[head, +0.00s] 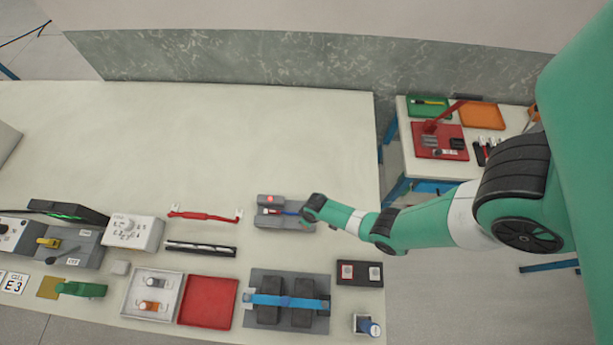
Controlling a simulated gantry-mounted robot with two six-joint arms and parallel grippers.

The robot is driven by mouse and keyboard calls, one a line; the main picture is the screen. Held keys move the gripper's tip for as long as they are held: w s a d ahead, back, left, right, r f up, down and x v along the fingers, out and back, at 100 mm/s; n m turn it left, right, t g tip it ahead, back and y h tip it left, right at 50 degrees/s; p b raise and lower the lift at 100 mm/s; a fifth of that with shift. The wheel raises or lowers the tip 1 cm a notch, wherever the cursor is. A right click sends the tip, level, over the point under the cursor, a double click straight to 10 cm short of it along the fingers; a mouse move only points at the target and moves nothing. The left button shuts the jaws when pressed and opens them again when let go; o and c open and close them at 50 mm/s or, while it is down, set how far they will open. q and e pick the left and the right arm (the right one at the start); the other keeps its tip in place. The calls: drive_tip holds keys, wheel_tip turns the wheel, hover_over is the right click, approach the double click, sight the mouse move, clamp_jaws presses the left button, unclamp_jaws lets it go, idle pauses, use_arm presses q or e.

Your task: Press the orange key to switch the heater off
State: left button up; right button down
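A small grey device (284,224) stands near the right end of the bench. It bears a small orange-red key-like patch (270,199), with a smaller red and white part below it. I cannot tell from this view whether the patch is pressed. My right arm comes in from the right, and its wrist end is over the right side of the device. My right gripper (303,212) is mostly hidden and too small to read; whether it touches the device is unclear. A blue strip (291,212) shows beside it. My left gripper is out of view.
A red cable (203,216) and black strip (200,248) lie left of the device. In front are a red tray (208,302), a blue-strapped battery block (286,300) and a dark two-pad plate (360,281). The bench behind is clear. A side table (408,160) stands right.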

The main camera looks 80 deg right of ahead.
drive_tip(key=shift+f, duration=0.1)
drive_tip(key=shift+f+b, duration=0.9)
drive_tip(key=shift+b, duration=0.05)
wheel_tip(320, 180, up, 6)
drive_tip(key=p, duration=0.6)
drive_tip(key=shift+r, duration=0.2)
drive_tip(key=shift+f, duration=0.1)
